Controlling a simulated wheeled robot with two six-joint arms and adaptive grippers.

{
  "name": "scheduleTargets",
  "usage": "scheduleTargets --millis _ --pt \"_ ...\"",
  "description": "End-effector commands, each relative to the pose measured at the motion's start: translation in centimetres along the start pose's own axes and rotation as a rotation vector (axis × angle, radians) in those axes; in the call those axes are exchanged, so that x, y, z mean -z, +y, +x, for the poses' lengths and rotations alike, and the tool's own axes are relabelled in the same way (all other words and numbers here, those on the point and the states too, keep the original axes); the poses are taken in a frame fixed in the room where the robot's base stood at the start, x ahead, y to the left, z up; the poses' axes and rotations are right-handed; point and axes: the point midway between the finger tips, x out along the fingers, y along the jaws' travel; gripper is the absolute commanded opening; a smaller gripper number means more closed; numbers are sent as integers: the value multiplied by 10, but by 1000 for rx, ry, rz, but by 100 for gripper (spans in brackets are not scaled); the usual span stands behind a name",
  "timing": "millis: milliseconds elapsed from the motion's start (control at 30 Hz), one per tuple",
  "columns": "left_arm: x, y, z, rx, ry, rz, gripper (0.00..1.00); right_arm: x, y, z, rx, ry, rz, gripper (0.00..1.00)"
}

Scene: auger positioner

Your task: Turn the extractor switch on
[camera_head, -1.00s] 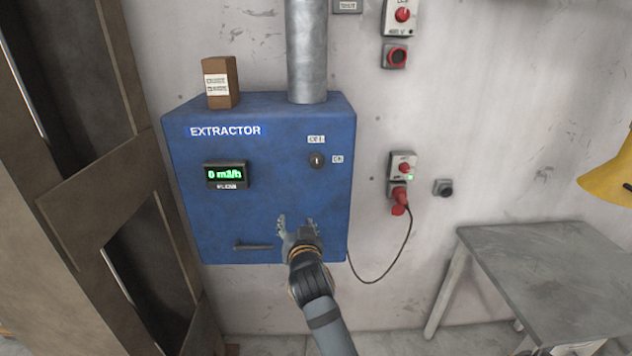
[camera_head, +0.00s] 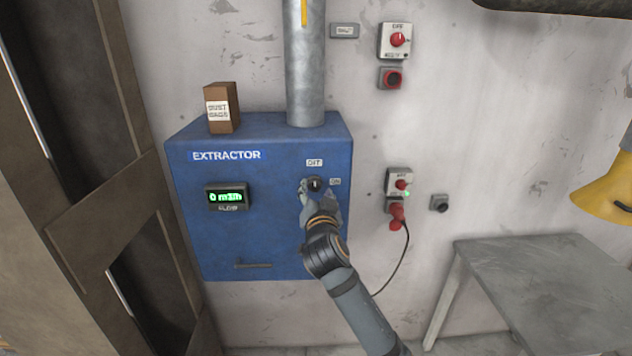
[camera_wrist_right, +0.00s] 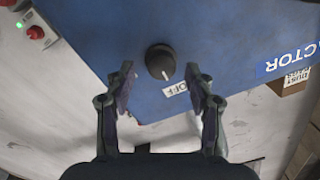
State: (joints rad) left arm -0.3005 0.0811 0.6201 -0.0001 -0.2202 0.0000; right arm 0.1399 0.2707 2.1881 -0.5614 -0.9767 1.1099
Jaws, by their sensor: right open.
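The blue extractor box (camera_head: 270,240) hangs on the wall. Its switch is a round black knob (camera_head: 316,184) between an OFF label (camera_head: 314,162) above and an ON label (camera_head: 335,181) at its right. In the right wrist view the knob (camera_wrist_right: 160,61) has a white mark pointing toward the OFF label (camera_wrist_right: 175,89). My right gripper (camera_head: 319,192) is open at the knob. In the wrist view its fingertips (camera_wrist_right: 165,72) stand on either side of the knob, with gaps on both sides. The flow display (camera_head: 227,197) reads 0 m3/h. My left gripper is not in view.
A dust bags box (camera_head: 221,109) and a metal duct (camera_head: 306,65) stand on top of the extractor. A red plug (camera_head: 396,213) with a cable sits on the wall at right. A grey table (camera_head: 545,285) stands lower right. A brown frame is at left.

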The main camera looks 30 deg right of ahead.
Motion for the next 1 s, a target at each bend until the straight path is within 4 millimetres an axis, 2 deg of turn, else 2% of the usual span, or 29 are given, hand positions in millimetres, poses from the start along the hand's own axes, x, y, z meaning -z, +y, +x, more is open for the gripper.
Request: scheduleTargets --millis 33,133,433,833,1000 --pt "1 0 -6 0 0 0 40 2 -1 7 -1 -1 -3 54" --pt "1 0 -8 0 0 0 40 1 0 15 0 -1 0 54" --pt "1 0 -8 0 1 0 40 -1 0 18 1 -1 0 54" --pt "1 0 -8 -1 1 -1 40 -1 0 17 1 -1 0 1" --pt "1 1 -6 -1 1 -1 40 -2 1 17 1 -1 7 0"
